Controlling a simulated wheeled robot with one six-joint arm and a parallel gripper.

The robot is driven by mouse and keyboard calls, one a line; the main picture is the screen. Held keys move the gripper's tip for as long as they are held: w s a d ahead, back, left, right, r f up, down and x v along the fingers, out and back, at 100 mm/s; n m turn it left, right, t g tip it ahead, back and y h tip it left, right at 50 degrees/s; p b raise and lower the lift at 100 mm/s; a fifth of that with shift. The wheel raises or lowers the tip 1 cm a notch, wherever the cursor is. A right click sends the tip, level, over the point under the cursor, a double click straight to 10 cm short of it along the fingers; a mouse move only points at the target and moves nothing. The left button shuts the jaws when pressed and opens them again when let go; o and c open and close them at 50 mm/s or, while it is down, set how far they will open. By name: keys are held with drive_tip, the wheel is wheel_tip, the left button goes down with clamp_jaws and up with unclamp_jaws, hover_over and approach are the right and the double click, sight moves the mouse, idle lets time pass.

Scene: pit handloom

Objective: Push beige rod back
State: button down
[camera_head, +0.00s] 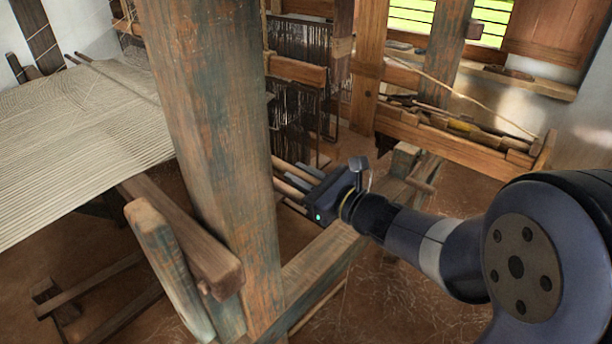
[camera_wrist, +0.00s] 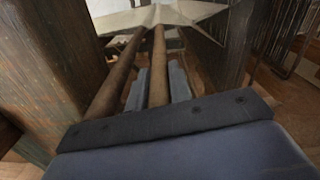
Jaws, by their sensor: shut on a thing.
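My gripper (camera_head: 302,179) is beside the thick wooden loom post, at the post's right in the head view. In the wrist view its two grey fingers (camera_wrist: 158,88) lie on either side of a beige-brown rod (camera_wrist: 159,62), shut on it. The rod runs lengthwise away from my wrist toward the pale cloth. A second, similar rod (camera_wrist: 118,76) runs alongside, left of the fingers. In the head view the rods (camera_head: 288,189) come out from behind the post, which hides their far parts. The near end of the held rod is hidden by my gripper body.
The upright post (camera_head: 215,150) stands close to my gripper. Striped cloth (camera_head: 75,135) is stretched at left. Dark heddles (camera_head: 300,90) hang behind. A lower beam (camera_head: 325,258) runs under my arm. A wooden tray with sticks (camera_head: 450,140) is at back right.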

drive_tip(key=shift+s+a, duration=0.1)
drive_tip(key=c, duration=1.4)
unclamp_jaws()
drive_tip(key=shift+s+a, duration=0.1)
drive_tip(key=shift+o, duration=0.5)
